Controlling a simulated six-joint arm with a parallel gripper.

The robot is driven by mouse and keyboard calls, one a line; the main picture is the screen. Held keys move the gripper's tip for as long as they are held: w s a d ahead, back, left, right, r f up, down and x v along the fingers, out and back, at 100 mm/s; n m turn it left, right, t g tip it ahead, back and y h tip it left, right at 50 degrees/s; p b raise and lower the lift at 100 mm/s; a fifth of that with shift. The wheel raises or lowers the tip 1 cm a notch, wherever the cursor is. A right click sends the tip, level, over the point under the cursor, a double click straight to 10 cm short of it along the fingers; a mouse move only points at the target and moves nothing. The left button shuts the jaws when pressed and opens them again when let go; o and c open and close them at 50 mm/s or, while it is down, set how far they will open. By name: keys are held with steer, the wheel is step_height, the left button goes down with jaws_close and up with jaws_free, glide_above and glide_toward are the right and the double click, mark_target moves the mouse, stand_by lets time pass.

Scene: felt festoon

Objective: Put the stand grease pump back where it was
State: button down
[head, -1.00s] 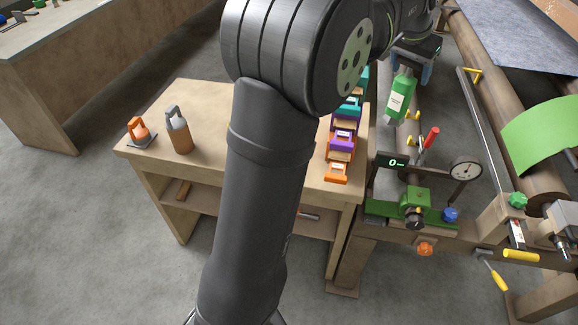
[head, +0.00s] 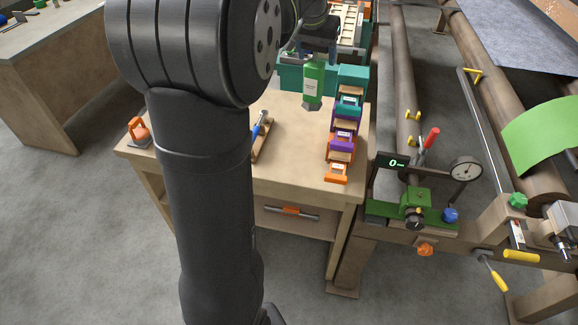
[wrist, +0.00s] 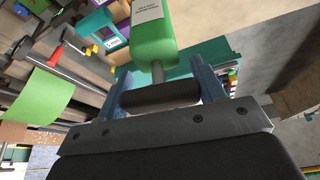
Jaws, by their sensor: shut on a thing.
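The green stand grease pump (head: 314,84), a bottle with a white label, hangs from my gripper (head: 318,42) above the back of the wooden bench (head: 285,165). In the wrist view my gripper's blue fingers (wrist: 160,92) are shut on the pump's dark crosswise handle. The green body (wrist: 153,35) extends away from the fingers. The label is too small to read. In the head view the upper part of the pump and the fingertips are partly obscured by dark parts of the gripper.
An orange-handled tool (head: 138,131) sits at the left corner. A blue-handled tool (head: 259,129) lies mid-bench. A roller machine with a round gauge (head: 466,169) stands at right.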

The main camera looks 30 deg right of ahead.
steer(key=a+f+n, duration=0.1)
steer(key=a+f, duration=0.2)
steer(key=f, duration=0.8)
steer(key=a+f+n, duration=0.1)
steer(key=a+f, duration=0.3)
steer(key=f, duration=0.7)
steer(key=shift+w+t+y, duration=0.3)
steer(key=shift+w, duration=0.15)
steer(key=shift+c, duration=1.8)
jaws_free()
steer(key=shift+f, duration=0.1)
steer(key=v, duration=1.2)
